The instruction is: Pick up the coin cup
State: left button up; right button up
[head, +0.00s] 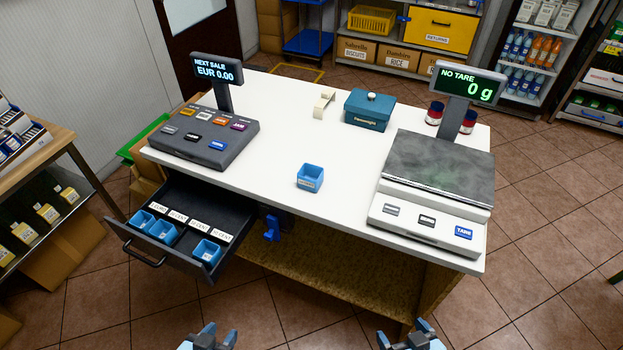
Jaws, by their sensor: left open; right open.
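A small blue square coin cup (310,179) stands upright on the white counter (270,130), near its front edge and left of the scale. It has a pale label on its front. Similar blue cups sit in the open drawer (190,200), with a gap between the middle and right ones. My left gripper (208,337) is open and empty at the bottom edge, in front of the counter. My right gripper (405,335) is open and empty, also at the bottom edge. Both are well short of the cup and partly cut off by the frame.
The register (205,137) stands at the counter's left and the scale (435,185) at its right. A teal box (370,110) and a cream object (323,104) are behind the cup. The drawer sticks out at front left. The counter around the cup is clear.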

aim_at(310, 177)
jog(key=u, duration=1.3)
jog(key=z, duration=1.3)
jog(key=u, duration=0.5)
jog(key=l+u, duration=0.15)
jog(key=u, duration=0.2)
jog(key=l+u, duration=0.15)
jog(key=u, duration=0.2)
jog(key=l+u, duration=0.15)
jog(key=u, duration=0.25)
jog(key=k+l, duration=0.1)
jog(key=l, duration=0.85)
jog(key=k, duration=0.05)
